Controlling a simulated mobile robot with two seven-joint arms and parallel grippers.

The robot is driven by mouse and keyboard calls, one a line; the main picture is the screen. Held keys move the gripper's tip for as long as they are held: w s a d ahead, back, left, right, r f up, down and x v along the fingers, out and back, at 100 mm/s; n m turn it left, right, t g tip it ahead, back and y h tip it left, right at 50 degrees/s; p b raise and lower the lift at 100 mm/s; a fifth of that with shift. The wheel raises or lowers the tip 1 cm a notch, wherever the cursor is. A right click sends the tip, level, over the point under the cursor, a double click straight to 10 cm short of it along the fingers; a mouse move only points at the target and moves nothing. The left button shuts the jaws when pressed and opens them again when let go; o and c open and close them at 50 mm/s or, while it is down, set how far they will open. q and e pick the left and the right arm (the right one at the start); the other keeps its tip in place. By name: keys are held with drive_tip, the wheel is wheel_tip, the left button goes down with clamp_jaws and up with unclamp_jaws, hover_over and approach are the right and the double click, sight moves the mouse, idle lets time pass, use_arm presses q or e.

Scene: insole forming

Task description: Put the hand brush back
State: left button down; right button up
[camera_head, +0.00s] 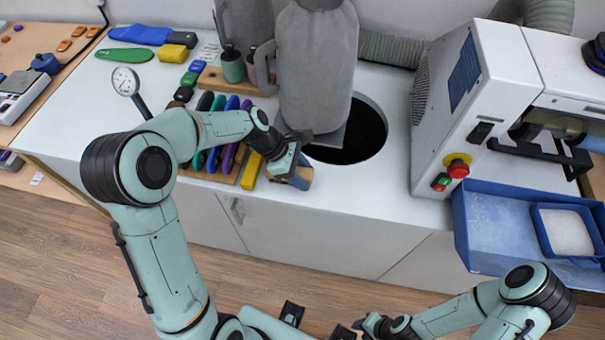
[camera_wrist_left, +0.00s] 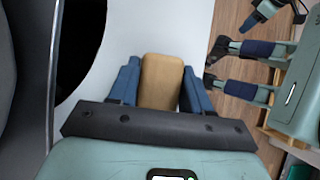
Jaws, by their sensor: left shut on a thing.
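My left gripper (camera_head: 300,178) is shut on the hand brush (camera_head: 305,173), seen as a tan wooden block. In the left wrist view the block (camera_wrist_left: 161,80) sits between the two blue finger pads, over the white worktop. The brush is at the front edge of the worktop, beside a yellow bar. Its bristles are hidden, and I cannot tell whether it touches the top. My right gripper (camera_head: 370,325) is low at the bottom of the head view, away from the worktop. Its jaw opening is not clear.
A wooden rack (camera_head: 220,172) with several coloured tools lies left of the brush, with the yellow bar (camera_head: 251,171) beside it. A round dark opening (camera_head: 365,135) and a grey bag (camera_head: 318,70) are behind. The white machine (camera_head: 440,130) stands right, and bare worktop (camera_head: 370,195) lies between.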

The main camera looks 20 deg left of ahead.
use_arm(q)
drive_tip(key=shift+c, duration=2.4)
unclamp_jaws()
drive_tip(key=shift+f, duration=0.15)
drive_tip(key=shift+r, duration=0.25)
drive_tip(key=p+v, duration=0.1)
drive_tip(key=v, duration=1.1)
drive_tip(key=shift+f, duration=0.1)
use_arm(e)
drive_tip(key=shift+w+r, duration=0.5)
drive_tip(key=shift+r, duration=0.35)
drive_tip(key=shift+s, duration=0.1)
